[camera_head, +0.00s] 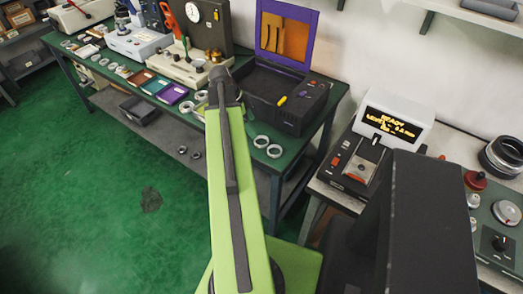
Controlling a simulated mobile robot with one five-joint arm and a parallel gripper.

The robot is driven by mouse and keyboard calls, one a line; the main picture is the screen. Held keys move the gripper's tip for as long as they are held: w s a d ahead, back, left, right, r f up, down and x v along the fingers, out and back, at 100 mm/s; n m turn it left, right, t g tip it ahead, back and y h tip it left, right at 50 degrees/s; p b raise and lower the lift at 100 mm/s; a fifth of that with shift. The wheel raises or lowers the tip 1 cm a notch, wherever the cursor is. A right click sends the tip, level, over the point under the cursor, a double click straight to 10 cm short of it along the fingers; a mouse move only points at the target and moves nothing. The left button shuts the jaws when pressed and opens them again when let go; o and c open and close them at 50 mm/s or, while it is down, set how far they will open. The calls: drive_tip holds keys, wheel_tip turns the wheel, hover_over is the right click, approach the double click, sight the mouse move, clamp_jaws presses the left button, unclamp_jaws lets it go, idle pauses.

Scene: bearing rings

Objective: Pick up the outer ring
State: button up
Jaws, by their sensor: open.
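Two pale metal rings, one (261,141) and another (274,151) just right of it, lie flat near the front edge of the green-topped bench. Another pale ring (187,106) lies left of my arm, with more small rings farther left on the bench. I cannot tell which one is the outer ring. My gripper (220,74) is at the far end of my green arm, over the bench, left of and beyond the two rings. It is small and dark here; its jaws are open, and I see nothing held.
A black case (278,98) with an open purple lid stands behind the rings. Coloured trays (172,93) and instruments fill the bench to the left. A display device (394,122) sits on the right bench. The green floor (110,200) at left is mostly clear.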

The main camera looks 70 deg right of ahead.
sight(261, 140)
drive_tip(key=b+x, duration=0.2)
drive_tip(key=x, duration=0.2)
drive_tip(key=shift+w, duration=0.15)
drive_tip(key=shift+r, duration=0.1)
drive_tip(key=b+x, duration=0.4)
drive_tip(key=x, duration=0.1)
drive_tip(key=shift+w+a+b, duration=0.15)
drive_tip(key=shift+b, duration=0.15)
drive_tip(key=shift+f, duration=0.3)
drive_tip(key=shift+r, duration=0.2)
drive_tip(key=c, duration=1.5)
drive_tip(key=shift+c, duration=0.2)
drive_tip(key=shift+r, duration=0.15)
